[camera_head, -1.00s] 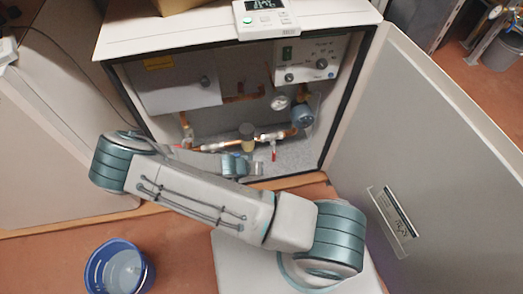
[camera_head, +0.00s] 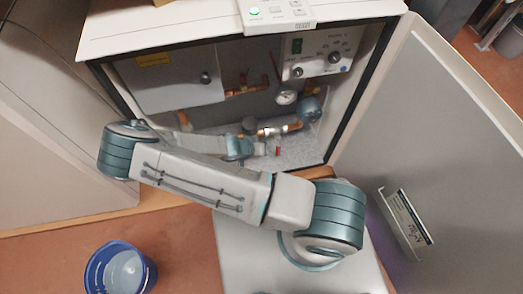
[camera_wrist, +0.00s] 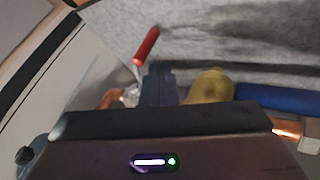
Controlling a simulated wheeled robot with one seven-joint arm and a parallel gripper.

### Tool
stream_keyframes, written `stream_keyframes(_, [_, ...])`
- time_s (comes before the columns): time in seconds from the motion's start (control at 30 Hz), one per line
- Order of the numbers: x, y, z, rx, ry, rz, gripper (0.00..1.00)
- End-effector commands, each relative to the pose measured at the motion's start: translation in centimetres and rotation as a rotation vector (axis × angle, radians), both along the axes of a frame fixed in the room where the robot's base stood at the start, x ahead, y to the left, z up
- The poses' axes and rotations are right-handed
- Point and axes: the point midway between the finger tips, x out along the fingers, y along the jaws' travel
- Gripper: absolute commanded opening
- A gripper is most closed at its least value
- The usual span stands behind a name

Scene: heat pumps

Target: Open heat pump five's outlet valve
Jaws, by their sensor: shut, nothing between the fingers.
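The open heat pump cabinet (camera_head: 340,120) stands ahead of me; its number is too blurred to read. Inside, a pipe run carries a small red valve handle (camera_head: 278,151) to the right of my wrist. In the wrist view a red lever (camera_wrist: 146,45) slants up and right from a metal valve body (camera_wrist: 132,93). I cannot tell whether both views show the same lever. My gripper (camera_wrist: 160,82) is shut and empty, its fingertips just right of the lever's lower end; contact is unclear. My arm hides the left pipework in the head view.
A yellowish fitting (camera_wrist: 210,86) and a blue pipe section (camera_wrist: 275,99) lie right of my fingers. A gauge (camera_head: 286,97) and control panel (camera_head: 318,58) sit above the pipes. The open door (camera_head: 440,130) bounds the right. A blue bucket (camera_head: 120,268) stands on the floor.

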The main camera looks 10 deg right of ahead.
Motion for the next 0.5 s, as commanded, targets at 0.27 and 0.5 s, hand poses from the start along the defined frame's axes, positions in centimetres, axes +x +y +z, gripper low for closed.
stream_keyframes(0.27, [1.4,-2.8,-4.6,-0.001,0.001,-0.001,0.00])
stream_keyframes(0.5, [2.0,-4.0,-6.0,0.000,0.000,-0.002,0.00])
